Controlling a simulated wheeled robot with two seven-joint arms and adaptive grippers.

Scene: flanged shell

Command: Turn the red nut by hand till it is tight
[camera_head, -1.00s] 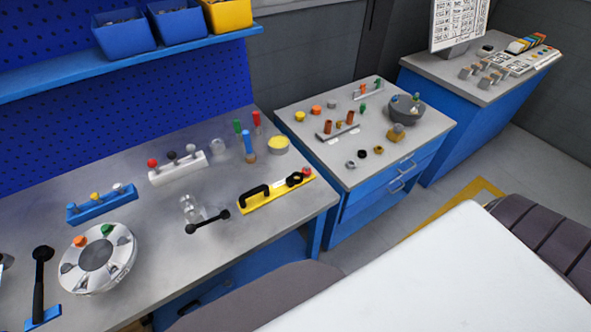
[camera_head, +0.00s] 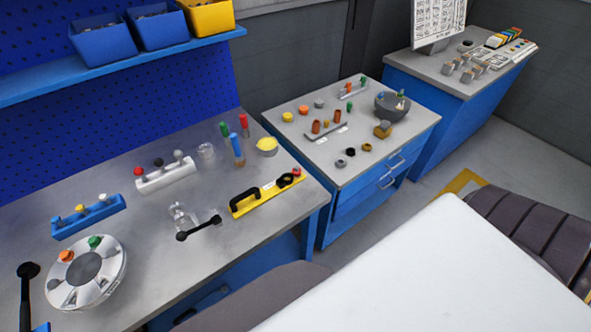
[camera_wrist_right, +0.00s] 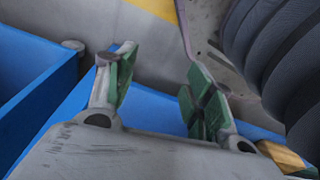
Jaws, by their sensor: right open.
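The silver flanged shell (camera_head: 90,291) lies on the grey workbench at the lower left of the head view. An orange-red nut (camera_head: 66,256) and a green nut (camera_head: 95,242) sit on its flange. I cannot tell how tight the orange-red nut is. My right gripper (camera_wrist_right: 160,78) is open and empty in the right wrist view, with green pads on its fingers. It is over the floor beside blue furniture, with no nut near it. My left gripper is in neither view.
The workbench (camera_head: 140,218) holds a blue rack (camera_head: 88,217), a white rack (camera_head: 168,176), a black-handled tool (camera_head: 199,227) and a yellow tool (camera_head: 262,195). A cart (camera_head: 350,172) with small parts stands to the right. Blue bins (camera_head: 103,37) sit on the shelf above.

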